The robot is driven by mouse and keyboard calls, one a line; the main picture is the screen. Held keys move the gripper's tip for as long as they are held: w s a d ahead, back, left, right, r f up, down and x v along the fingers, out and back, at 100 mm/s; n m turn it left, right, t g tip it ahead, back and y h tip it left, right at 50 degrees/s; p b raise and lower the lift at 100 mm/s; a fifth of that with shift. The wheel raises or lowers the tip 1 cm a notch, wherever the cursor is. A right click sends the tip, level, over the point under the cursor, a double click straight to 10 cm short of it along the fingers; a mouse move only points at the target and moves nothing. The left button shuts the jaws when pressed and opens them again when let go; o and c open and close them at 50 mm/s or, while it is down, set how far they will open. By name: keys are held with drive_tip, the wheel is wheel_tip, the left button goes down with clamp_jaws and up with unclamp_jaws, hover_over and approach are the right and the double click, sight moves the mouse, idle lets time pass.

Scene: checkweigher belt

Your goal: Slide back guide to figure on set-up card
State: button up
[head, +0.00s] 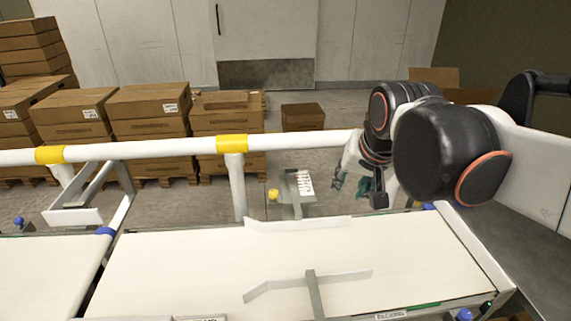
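The back guide (300,225) is a thin pale rail along the far side of the white belt. A grey bracket behind it carries a yellow knob (273,194) and a white plate with dark marks (304,182), too small to read. My gripper (359,190) hangs to the right of that bracket, beyond the belt's far edge and apart from the knob and guide. Its fingers look spread, with nothing seen between them. I cannot make out a set-up card with a readable figure.
A front guide (262,290) on a grey post stands over the near part of the belt (180,265). A white rail with yellow bands (150,149) crosses behind. Stacked cartons (150,108) stand farther back. The belt is bare of packs.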

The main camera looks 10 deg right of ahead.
drive_tip(key=w+a+r+m+g+p, duration=0.1)
drive_tip(key=w+m, duration=0.1)
drive_tip(key=w, duration=0.4)
drive_tip(key=w+a+r+m, duration=0.1)
drive_tip(key=w+r+m, duration=0.1)
drive_tip(key=w, duration=0.4)
drive_tip(key=w+a+f+m+g+p, duration=0.1)
drive_tip(key=w+a+f+m, duration=0.15)
drive_tip(key=w, duration=0.75)
drive_tip(key=w+a+f+m+g+p, duration=0.15)
drive_tip(key=w+f+m, duration=0.25)
drive_tip(key=w, duration=0.5)
drive_tip(key=w+a+f+m, duration=0.1)
drive_tip(key=w+f, duration=0.2)
drive_tip(key=f, duration=0.4)
drive_tip(key=w+f+m, duration=0.1)
drive_tip(key=w+f, duration=0.2)
drive_tip(key=f, duration=0.4)
drive_tip(key=w+a+f+m+b, duration=0.1)
drive_tip(key=w+f, duration=0.2)
drive_tip(key=f, duration=0.4)
drive_tip(key=shift+w+a, duration=0.35)
clamp_jaws()
